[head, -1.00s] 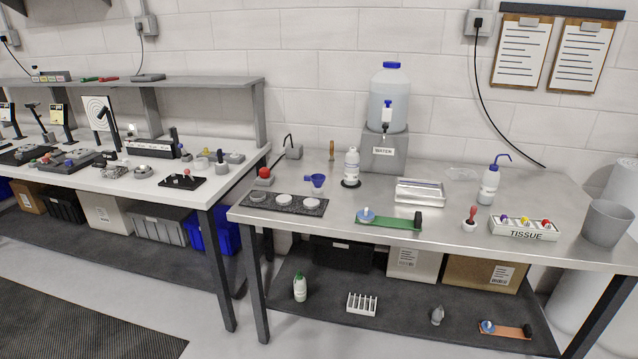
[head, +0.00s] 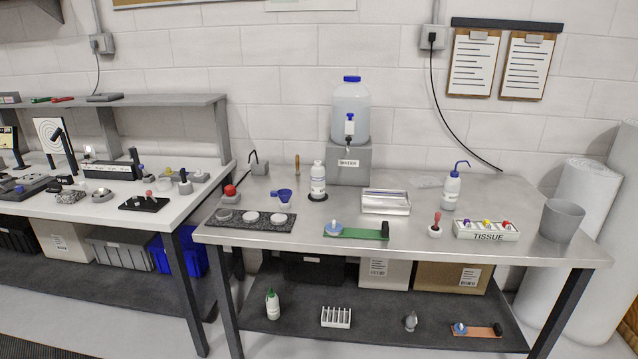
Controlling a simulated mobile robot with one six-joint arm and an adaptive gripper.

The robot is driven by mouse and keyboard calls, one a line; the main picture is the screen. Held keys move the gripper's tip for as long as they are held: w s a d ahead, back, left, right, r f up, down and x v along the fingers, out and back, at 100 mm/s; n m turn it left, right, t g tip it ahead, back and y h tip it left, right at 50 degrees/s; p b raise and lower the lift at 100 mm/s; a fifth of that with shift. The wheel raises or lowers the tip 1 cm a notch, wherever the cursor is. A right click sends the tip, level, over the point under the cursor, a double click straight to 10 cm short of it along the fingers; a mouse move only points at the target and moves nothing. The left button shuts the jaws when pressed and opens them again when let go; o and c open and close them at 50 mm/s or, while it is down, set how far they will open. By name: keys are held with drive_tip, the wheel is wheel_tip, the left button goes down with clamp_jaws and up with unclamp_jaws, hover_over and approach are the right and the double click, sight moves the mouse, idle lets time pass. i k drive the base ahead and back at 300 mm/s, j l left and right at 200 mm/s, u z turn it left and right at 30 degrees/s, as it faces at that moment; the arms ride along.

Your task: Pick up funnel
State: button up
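A small blue funnel (head: 284,196) sits on the steel table (head: 300,228), toward its left part. It is just behind the dark mat and left of a white bottle. A small part sticks out to its left, perhaps a handle; its exact pose is too small to tell. My gripper is not in view.
Near the funnel are a dark mat (head: 265,226) with white discs, a white bottle (head: 318,182) and a red button (head: 229,194). A water jug (head: 350,110) stands behind on a grey stand (head: 350,166). A green board (head: 358,231) lies at the front edge. Floor shows in front.

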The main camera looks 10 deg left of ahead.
sight(284, 194)
drive_tip(key=i+j+u, duration=0.1)
drive_tip(key=i+j, duration=0.25)
drive_tip(key=i+j+u, duration=0.1)
drive_tip(key=i+j, duration=0.25)
drive_tip(key=i, duration=0.15)
drive_tip(key=i+j, duration=0.3)
drive_tip(key=i, duration=0.15)
drive_tip(key=i+j+u, duration=0.15)
drive_tip(key=i+j, duration=0.2)
drive_tip(key=i+j+u, duration=0.1)
drive_tip(key=i, duration=0.45)
drive_tip(key=i+j+u, duration=0.1)
drive_tip(key=i+j, duration=0.25)
drive_tip(key=i, duration=0.15)
